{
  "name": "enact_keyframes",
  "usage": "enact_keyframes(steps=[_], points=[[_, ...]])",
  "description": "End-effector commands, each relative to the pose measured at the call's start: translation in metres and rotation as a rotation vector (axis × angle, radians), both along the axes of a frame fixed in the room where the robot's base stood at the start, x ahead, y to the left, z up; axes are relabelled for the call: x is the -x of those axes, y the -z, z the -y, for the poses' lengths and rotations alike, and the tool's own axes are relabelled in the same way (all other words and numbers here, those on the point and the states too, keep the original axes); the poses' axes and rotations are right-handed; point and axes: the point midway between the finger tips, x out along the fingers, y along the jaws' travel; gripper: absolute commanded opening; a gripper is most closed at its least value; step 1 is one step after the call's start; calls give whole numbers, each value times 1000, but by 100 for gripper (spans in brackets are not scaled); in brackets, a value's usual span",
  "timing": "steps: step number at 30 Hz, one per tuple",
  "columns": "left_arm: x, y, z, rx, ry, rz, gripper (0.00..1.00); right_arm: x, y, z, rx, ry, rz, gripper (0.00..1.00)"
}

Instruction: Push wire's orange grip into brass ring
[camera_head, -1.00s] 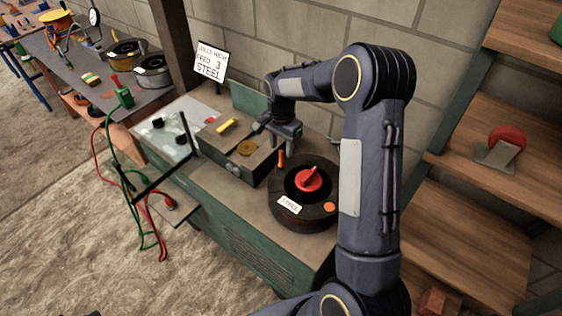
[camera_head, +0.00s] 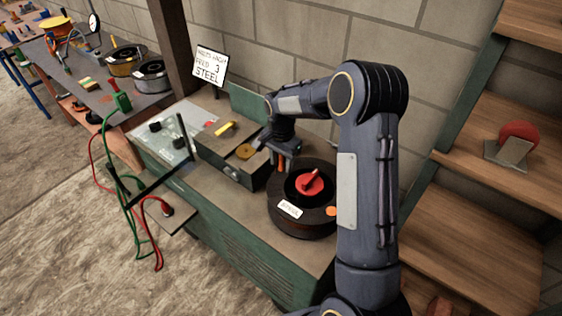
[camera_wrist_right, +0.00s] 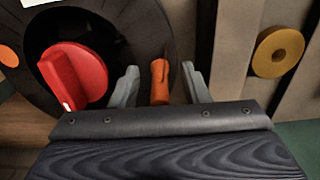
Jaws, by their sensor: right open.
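The wire's orange grip (camera_wrist_right: 160,82) stands between the two fingers of my right gripper (camera_wrist_right: 160,85) in the right wrist view, with a gap on both sides. The grip also shows in the head view (camera_head: 281,166), just under the gripper (camera_head: 284,152). My right gripper is open around it. The brass ring (camera_wrist_right: 278,52) is at the right of the wrist view, apart from the grip. In the head view the brass ring (camera_head: 245,152) lies on the grey metal box, left of the gripper. My left gripper is not in view.
A black spool marked STEEL (camera_head: 302,222) with a red knob (camera_head: 309,181) sits close beside the grip. A sign (camera_head: 210,65) and a yellow piece (camera_head: 225,129) are near the box (camera_head: 232,170). Wooden shelves (camera_head: 470,195) stand at the right.

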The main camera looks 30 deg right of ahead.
Motion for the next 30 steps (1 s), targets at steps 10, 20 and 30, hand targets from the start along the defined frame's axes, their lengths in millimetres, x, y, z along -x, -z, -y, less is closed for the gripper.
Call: enact_keyframes(steps=[10,20,30], points=[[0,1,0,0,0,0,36,0,0,0,0,1,0,42],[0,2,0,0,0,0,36,0,0,0,0,-1,1,42],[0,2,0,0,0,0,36,0,0,0,0,0,0,12]])
